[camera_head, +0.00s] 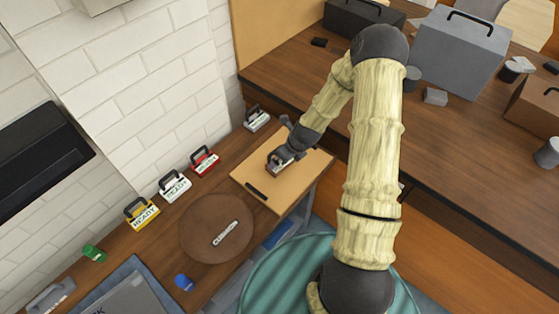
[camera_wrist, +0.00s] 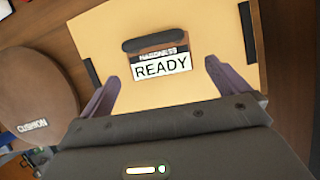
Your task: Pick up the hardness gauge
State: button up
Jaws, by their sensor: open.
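The hardness gauge (camera_wrist: 160,64) has a white label reading "HARDNESS READY", a brown face and a dark handle. It sits on a tan board (camera_wrist: 110,35) in the wrist view. In the head view the gauge (camera_head: 274,166) is partly hidden by my gripper (camera_head: 284,157), which is over it. In the wrist view my gripper (camera_wrist: 162,75) is open, with one purple-grey finger to the left of the gauge and one to the right. Gaps show between the fingers and the label. I cannot tell how far the fingertips are above the board.
Similar handled devices, yellow (camera_head: 142,213), white (camera_head: 174,186), red (camera_head: 204,161) and grey (camera_head: 257,119), stand along the wall. A round brown cushion (camera_head: 205,250) lies left of the board. A dark strip (camera_head: 256,191) lies on the board. Cases stand on the right-hand table.

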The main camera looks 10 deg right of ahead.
jog(key=shift+w+a+f, duration=0.1)
jog(key=shift+w+f, duration=0.1)
jog(key=shift+f, duration=0.3)
jog(key=shift+p+x, duration=1.2)
jog(key=shift+x, duration=1.45)
jog(key=shift+s, duration=0.1)
jog(key=c, duration=0.9)
jog(key=shift+o, duration=0.2)
jog(key=shift+r, duration=0.1)
notch_tip(320, 180, up, 10)
jog(key=b, duration=0.2)
jog(key=shift+b, duration=0.3)
